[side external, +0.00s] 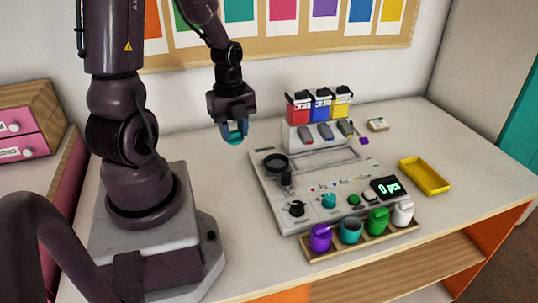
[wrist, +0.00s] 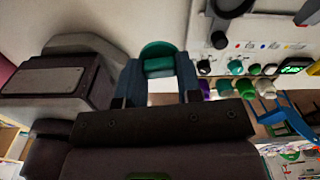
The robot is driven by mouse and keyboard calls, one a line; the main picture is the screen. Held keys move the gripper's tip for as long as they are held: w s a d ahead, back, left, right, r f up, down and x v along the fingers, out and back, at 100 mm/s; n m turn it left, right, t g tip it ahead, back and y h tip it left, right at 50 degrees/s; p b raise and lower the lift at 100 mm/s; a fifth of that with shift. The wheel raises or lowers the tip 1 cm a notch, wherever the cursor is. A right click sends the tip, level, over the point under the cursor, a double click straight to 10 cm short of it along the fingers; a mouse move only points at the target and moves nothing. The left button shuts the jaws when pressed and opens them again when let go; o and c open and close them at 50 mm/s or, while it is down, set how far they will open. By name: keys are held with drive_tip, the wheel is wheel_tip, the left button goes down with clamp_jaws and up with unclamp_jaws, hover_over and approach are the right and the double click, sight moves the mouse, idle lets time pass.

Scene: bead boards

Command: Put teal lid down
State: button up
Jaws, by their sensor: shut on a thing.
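My gripper (side external: 234,126) is shut on the teal lid (side external: 234,138) and holds it in the air above the bare table, left of the grey machine. In the wrist view the teal lid (wrist: 159,50) sits between the two blue-grey fingers of my gripper (wrist: 159,75). The teal jar (side external: 351,232) stands open-topped in a wooden rack (side external: 325,253) at the front of the table. A purple jar (side external: 320,238) is to its left; a green jar (side external: 377,220) and a white jar (side external: 402,213) are to its right, all appearing lidded.
The grey machine (side external: 262,195) has knobs, a display (side external: 388,188) reading "0 pcs", and red, blue and yellow hoppers (side external: 321,107) at its back. A yellow tray (side external: 425,176) lies to the right. The table (side external: 215,180) between my base and the machine is clear.

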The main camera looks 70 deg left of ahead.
drive_tip(key=shift+w+m, duration=0.15)
drive_tip(key=shift+m, duration=0.65)
drive_tip(key=shift+w+a+f, duration=0.15)
drive_tip(key=shift+w+a, duration=0.1)
drive_tip(key=shift+w, duration=0.05)
drive_tip(key=w+a+f, duration=0.5)
drive_tip(key=w+a, duration=0.1)
drive_tip(key=w, duration=0.1)
hover_over(268, 154)
drive_tip(key=f, duration=0.4)
drive_tip(key=shift+s+d, duration=0.3)
drive_tip(key=shift+w+a+f, duration=0.1)
drive_tip(key=shift+w+f, duration=0.05)
wheel_tip(268, 154, down, 3)
drive_tip(key=shift+w+a+f, duration=0.1)
drive_tip(key=shift+w+f, duration=0.05)
drive_tip(key=shift+f, duration=0.05)
drive_tip(key=o, duration=1.1)
drive_tip(key=shift+c, duration=0.2)
